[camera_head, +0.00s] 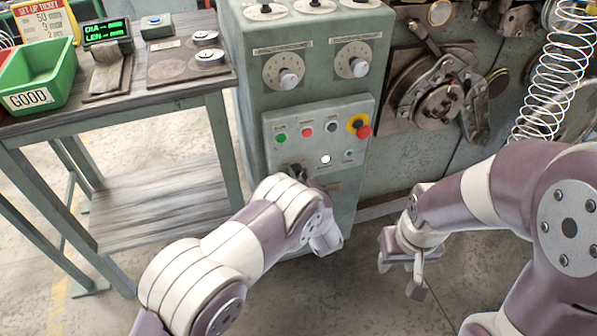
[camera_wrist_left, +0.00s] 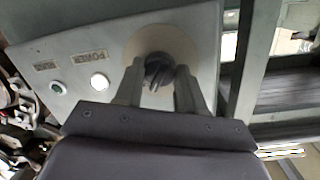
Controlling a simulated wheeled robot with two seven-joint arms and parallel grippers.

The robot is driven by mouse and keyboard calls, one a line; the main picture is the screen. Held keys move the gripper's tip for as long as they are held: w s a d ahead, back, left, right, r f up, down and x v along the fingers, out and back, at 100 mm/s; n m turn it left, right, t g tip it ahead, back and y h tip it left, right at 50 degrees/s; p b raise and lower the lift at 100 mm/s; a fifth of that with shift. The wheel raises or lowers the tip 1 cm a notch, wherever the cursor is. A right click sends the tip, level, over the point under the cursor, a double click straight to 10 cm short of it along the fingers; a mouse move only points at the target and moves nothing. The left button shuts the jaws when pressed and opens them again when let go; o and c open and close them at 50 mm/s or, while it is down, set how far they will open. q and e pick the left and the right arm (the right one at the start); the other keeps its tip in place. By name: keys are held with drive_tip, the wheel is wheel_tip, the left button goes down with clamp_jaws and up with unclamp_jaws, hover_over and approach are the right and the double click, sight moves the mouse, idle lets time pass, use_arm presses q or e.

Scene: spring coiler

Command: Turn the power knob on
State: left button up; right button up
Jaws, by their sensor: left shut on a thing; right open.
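The power knob (camera_wrist_left: 157,69) is a dark round knob on the grey-green control panel (camera_head: 347,112). In the left wrist view the word POWER is on the panel beside it. My left gripper (camera_wrist_left: 158,78) has its two fingers on either side of the knob and is shut on it. In the head view my left wrist (camera_head: 296,176) covers the knob at the panel's lower left. My right gripper (camera_head: 404,274) is open and empty, low to the right of the panel.
The panel also carries a green button (camera_head: 281,138), a red button (camera_head: 306,132) and a red emergency stop (camera_head: 363,131). A wooden bench (camera_head: 170,90) with a green GOOD bin (camera_head: 40,76) stands left. A wire spring (camera_head: 556,70) hangs at right.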

use_arm(q)
drive_tip(key=shift+m+y+p, duration=0.3)
drive_tip(key=shift+m+p, duration=0.15)
drive_tip(key=shift+m, duration=0.65)
drive_tip(key=o, duration=1)
drive_tip(key=shift+o, duration=0.2)
drive_tip(key=p+v, duration=0.2)
drive_tip(key=v, duration=1)
drive_tip(key=shift+s+d+p, duration=0.15)
drive_tip(key=shift+s+p, duration=0.15)
drive_tip(key=shift+p, duration=0.05)
